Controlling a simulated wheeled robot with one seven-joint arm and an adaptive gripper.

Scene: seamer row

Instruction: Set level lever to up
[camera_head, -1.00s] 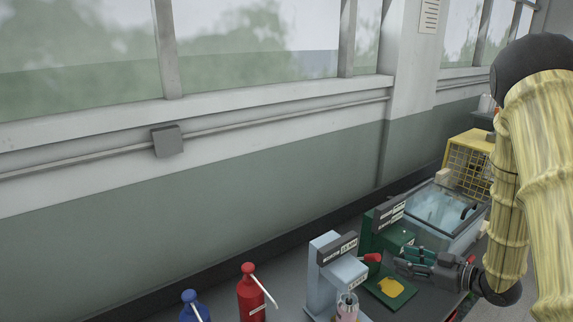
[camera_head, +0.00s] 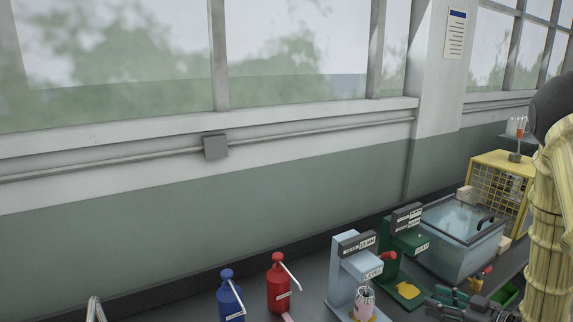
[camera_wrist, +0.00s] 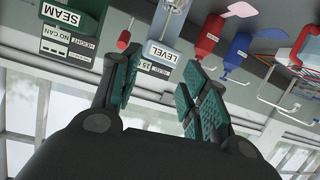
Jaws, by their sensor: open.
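The light blue machine (camera_head: 347,275) carries a sign that reads LEVEL in the wrist view (camera_wrist: 163,52). A red lever knob (camera_head: 388,255) sits between it and the green machine (camera_head: 405,230); the knob also shows in the wrist view (camera_wrist: 124,37). I cannot tell which machine the knob belongs to, or its setting. The green machine reads SEAM in the wrist view (camera_wrist: 68,18). My gripper (camera_head: 440,300) is open and empty, low at the right, apart from the knob. In the wrist view the gripper (camera_wrist: 160,60) has its fingers spread below the LEVEL sign.
Red (camera_head: 279,285) and blue (camera_head: 229,298) pump bottles stand left of the light blue machine, which has a pink-filled jar (camera_head: 364,303) at its front. A glass-lidded tank (camera_head: 460,240) and a yellow cage (camera_head: 500,180) stand at the right. A wall runs behind.

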